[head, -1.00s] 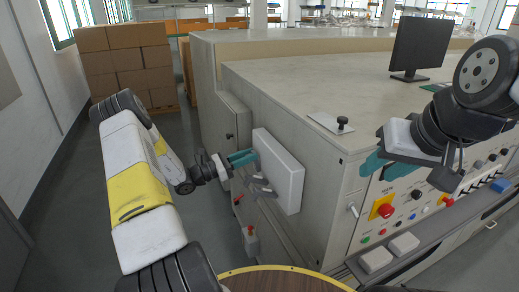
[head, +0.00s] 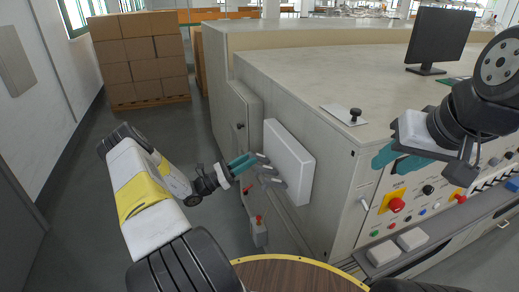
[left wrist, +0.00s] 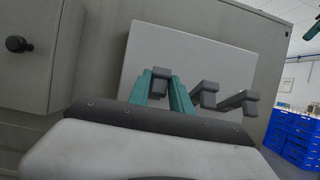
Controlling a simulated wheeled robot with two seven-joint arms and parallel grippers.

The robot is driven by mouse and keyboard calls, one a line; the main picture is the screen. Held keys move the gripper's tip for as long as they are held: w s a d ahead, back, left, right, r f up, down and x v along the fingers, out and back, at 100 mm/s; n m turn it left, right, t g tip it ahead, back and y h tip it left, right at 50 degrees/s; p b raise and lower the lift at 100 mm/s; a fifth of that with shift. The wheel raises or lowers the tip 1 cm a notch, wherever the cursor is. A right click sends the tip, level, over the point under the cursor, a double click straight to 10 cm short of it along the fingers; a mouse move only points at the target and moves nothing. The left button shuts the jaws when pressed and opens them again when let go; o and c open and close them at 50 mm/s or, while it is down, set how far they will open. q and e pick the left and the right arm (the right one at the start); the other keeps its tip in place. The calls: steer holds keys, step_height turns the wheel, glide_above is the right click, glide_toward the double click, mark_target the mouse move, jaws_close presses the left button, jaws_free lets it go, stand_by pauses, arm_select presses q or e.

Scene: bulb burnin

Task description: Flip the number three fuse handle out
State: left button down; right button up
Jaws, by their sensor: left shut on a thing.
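The light grey fuse box (head: 290,158) is on the side of the large cabinet, with three grey handles low on its face. My left gripper (head: 246,163) is beside it. In the left wrist view, its teal fingers (left wrist: 162,92) are on either side of the leftmost fuse handle (left wrist: 160,80) and shut on it. The middle handle (left wrist: 206,94) and the right handle (left wrist: 239,100) stand free beside it, sticking out. No numbers on the handles can be read. My right gripper (head: 396,157) hangs in front of the control panel, away from the box; its opening is unclear.
A dark knob (left wrist: 18,44) is on the cabinet door beside the box. A small grey box with a red top (head: 258,232) is below. A round wooden table (head: 290,275) stands in front. Cardboard boxes (head: 140,55) are stacked at the back left.

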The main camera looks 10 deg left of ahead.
arm_select(q)
steer(key=shift+d+f, duration=0.1)
steer(key=shift+f, duration=0.55)
steer(key=c, duration=1.3)
jaws_free()
steer(key=shift+r, duration=0.15)
steer(key=v, duration=0.7)
steer(key=shift+s+a, duration=0.15)
steer(key=shift+a, duration=0.2)
